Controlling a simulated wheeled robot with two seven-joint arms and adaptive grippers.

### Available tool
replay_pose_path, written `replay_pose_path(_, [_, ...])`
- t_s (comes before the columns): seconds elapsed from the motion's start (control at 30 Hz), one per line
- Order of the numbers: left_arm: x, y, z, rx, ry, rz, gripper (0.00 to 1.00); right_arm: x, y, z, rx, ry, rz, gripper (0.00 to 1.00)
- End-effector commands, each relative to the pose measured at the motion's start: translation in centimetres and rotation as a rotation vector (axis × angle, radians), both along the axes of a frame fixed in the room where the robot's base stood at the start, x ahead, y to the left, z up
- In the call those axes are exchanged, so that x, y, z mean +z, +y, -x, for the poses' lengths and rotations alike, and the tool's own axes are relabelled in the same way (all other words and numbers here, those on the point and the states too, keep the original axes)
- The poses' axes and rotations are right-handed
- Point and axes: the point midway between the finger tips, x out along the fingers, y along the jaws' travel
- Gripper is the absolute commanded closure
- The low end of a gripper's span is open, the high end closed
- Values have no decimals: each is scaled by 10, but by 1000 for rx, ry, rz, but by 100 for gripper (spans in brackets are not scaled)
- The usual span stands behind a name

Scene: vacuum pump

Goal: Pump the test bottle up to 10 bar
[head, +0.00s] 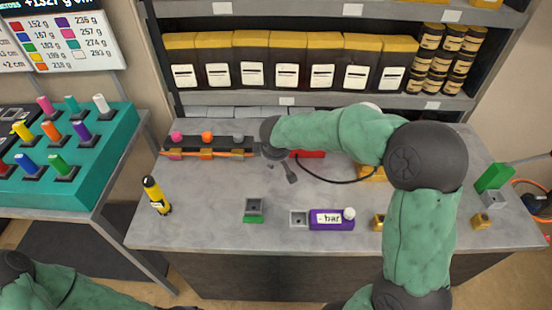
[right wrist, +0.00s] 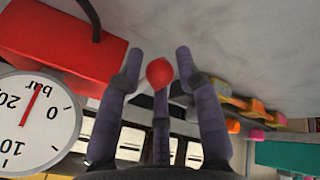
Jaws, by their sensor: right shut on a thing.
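My right gripper (head: 284,166) reaches down over the middle of the bench in the head view. In the right wrist view its fingers (right wrist: 158,80) are either side of a red ball knob (right wrist: 160,73), holding it. A red box (right wrist: 60,50) is at the upper left there, and it shows partly behind my arm in the head view (head: 310,154). Beside it is a white bar gauge (right wrist: 30,125), seen upside down. Its red needle points upward in the picture; I cannot read the value surely. I cannot make out the test bottle. My left gripper is out of frame.
A black hose runs right from the red box to a yellow block (head: 372,174). A purple "bar" display (head: 332,218) and a green-based socket (head: 254,208) stand in front. A yellow-black device (head: 156,195) is at left. My right arm hides part of the bench.

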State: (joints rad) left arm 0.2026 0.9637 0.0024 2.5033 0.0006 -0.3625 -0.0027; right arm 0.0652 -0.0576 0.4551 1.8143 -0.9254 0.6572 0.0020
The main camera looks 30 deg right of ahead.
Motion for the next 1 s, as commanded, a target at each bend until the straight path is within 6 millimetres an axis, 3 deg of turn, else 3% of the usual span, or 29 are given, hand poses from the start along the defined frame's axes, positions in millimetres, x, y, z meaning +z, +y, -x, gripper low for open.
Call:
replay_pose_path(0.17, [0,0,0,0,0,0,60,-7,6,3,7,13,-9,100])
replay_pose_path(0.2, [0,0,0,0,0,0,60,-7,6,3,7,13,-9,56])
replay_pose_path(0.27, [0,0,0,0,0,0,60,-7,6,3,7,13,-8,40])
replay_pose_path(0.67, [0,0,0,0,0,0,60,0,3,2,3,5,-2,40])
replay_pose_path(1.0, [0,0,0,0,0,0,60,51,16,23,4,1,-3,40])
